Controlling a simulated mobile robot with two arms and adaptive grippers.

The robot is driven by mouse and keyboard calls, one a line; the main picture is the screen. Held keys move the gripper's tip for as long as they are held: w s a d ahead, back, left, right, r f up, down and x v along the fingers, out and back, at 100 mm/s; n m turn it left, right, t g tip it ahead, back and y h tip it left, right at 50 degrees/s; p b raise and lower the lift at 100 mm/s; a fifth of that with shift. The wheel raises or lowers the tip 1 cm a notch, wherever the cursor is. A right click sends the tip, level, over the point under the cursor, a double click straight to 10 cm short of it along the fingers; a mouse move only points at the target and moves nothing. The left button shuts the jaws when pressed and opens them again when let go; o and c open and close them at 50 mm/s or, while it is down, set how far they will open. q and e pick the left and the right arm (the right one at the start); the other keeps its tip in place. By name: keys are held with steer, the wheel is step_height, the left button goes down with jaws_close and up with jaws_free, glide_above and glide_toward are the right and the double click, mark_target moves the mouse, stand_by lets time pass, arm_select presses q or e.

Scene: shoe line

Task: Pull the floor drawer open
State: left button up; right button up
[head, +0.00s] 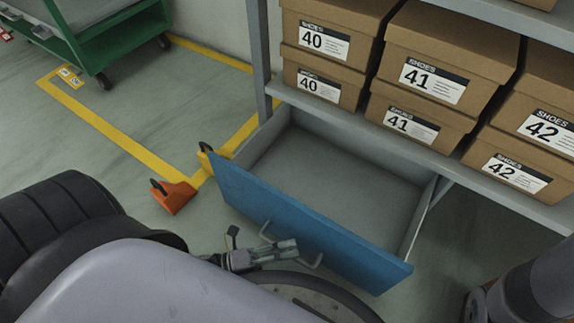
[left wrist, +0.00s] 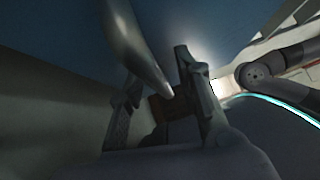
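The floor drawer (head: 330,165) is pulled out from under the shelf, with its empty grey inside showing. Its blue front (head: 225,190) faces me and also fills the top of the left wrist view (left wrist: 200,25). The grey handle (head: 317,263) is on this front, its middle partly hidden by my left gripper (head: 287,249). In the left wrist view the left gripper's fingers (left wrist: 165,100) stand apart, and the handle (left wrist: 137,45) reaches down toward the gap between them. Whether they touch it is unclear. My right gripper is not in view.
Shoe boxes (head: 440,60) fill the shelf (head: 375,130) above the drawer. An orange block (head: 175,197) lies on the floor left of the drawer, near yellow floor tape (head: 125,140). A green cart (head: 115,40) stands at the back left. Floor between cart and drawer is clear.

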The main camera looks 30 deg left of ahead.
arm_select(q)
steer(key=v, duration=1.2)
stand_by(0.3)
